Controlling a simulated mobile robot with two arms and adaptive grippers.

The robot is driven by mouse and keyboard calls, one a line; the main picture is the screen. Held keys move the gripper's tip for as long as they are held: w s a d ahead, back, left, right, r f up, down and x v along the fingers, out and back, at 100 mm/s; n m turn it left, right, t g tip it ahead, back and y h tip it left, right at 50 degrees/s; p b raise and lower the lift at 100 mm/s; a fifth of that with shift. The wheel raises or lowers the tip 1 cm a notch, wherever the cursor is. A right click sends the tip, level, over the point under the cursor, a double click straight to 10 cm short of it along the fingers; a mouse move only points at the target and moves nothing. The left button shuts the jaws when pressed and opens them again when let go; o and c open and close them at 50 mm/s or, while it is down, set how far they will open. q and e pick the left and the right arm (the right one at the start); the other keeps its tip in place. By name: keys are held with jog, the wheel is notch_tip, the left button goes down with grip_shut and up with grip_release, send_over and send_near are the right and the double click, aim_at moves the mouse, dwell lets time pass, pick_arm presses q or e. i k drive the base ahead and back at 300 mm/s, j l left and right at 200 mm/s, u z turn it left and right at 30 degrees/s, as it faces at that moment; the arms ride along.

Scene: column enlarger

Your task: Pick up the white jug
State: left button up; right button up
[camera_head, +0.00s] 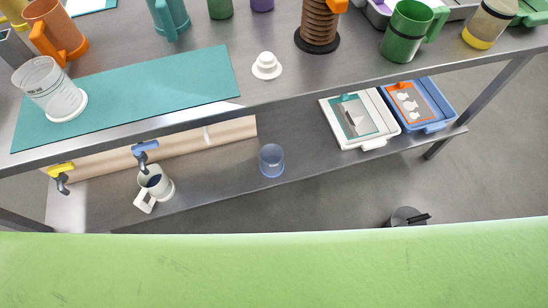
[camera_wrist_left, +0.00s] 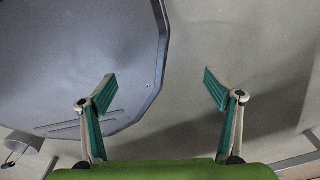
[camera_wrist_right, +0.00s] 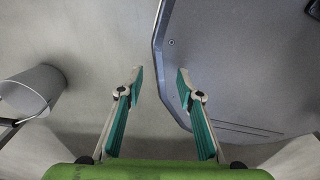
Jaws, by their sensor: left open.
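A white jug (camera_head: 155,187) with a handle at its lower left and a dark inside stands on the lower shelf (camera_head: 215,195), left of the middle in the head view. It does not show in either wrist view. My left gripper (camera_wrist_left: 160,88) is open and empty, its fingers wide apart, in the left wrist view. My right gripper (camera_wrist_right: 160,85) is also open and empty, with a narrower gap, in the right wrist view. Neither gripper shows in the head view, and both look away from the jug, over grey floor.
A clear blue cup (camera_head: 271,161) stands right of the jug. Hooks with a blue clip (camera_head: 146,150) and yellow clip (camera_head: 61,169) hang above. The upper bench holds a clear beaker (camera_head: 48,88) and teal mat (camera_head: 190,85). White (camera_head: 376,143) and blue (camera_head: 440,126) trays sit right.

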aim_at(161, 188)
jog(key=u, duration=1.4)
jog(key=k+l+u, duration=0.2)
